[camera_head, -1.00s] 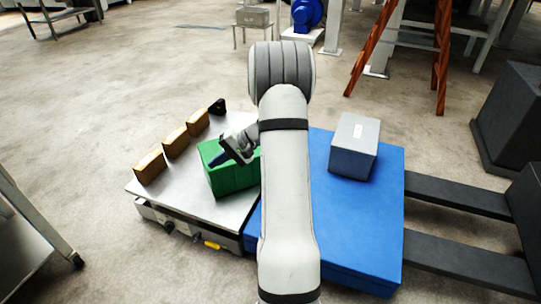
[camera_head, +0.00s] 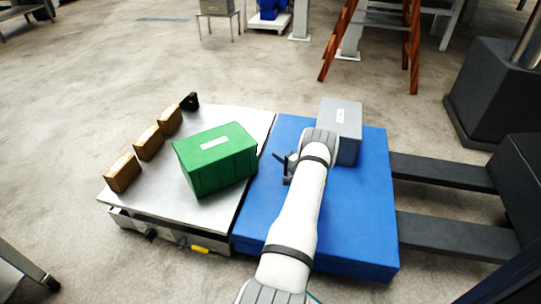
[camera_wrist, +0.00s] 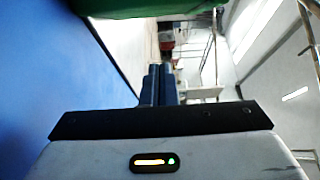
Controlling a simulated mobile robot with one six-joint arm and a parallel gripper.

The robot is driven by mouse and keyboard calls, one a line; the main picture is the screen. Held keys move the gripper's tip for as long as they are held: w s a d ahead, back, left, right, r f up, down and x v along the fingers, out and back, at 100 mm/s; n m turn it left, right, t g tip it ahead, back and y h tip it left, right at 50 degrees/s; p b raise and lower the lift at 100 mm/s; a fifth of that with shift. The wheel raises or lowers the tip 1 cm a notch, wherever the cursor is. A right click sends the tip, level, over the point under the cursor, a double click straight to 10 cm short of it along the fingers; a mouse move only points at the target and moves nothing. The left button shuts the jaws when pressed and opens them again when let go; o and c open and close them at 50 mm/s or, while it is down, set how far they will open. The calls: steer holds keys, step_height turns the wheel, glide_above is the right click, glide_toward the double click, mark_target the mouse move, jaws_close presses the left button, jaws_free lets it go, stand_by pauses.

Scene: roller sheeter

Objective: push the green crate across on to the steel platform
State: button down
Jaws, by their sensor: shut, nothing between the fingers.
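The green crate (camera_head: 217,165) with a white label sits upright on the steel platform (camera_head: 165,205). Its right side is close to the platform's right edge, beside the blue deck (camera_head: 345,225); I cannot tell if it overhangs slightly. My gripper (camera_head: 285,163) is over the blue deck, right of the crate, with a visible gap between them. In the wrist view its dark fingers (camera_wrist: 158,84) are together and empty. Part of the green crate (camera_wrist: 150,7) fills the top of that view, and the blue deck (camera_wrist: 55,70) fills the left.
A grey box (camera_head: 343,122) stands on the blue deck behind my wrist. Several wooden blocks (camera_head: 149,143) line the platform's left edge, with a black bracket (camera_head: 189,102) at its far corner. Dark forks (camera_head: 445,171) extend right from the deck. An orange ladder (camera_head: 340,45) stands behind.

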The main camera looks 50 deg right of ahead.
steer(key=w+b, duration=0.1)
steer(key=w, duration=0.1)
steer(key=w+b, duration=0.1)
steer(key=w, duration=0.2)
steer(key=w+d+b, duration=0.1)
steer(key=w, duration=0.2)
steer(key=shift+w+f+b, duration=0.15)
steer(key=shift+f+b, duration=0.05)
steer(key=shift+b, duration=0.15)
steer(key=shift+w+a+r, duration=0.1)
steer(key=shift+w+a, duration=0.05)
steer(key=shift+a, duration=0.45)
steer(key=shift+w+a+r, duration=0.1)
steer(key=shift+w+a, duration=0.05)
steer(key=shift+a, duration=0.45)
steer(key=shift+w+a+b, duration=0.15)
steer(key=shift+a+b, duration=0.25)
steer(key=shift+a, duration=0.35)
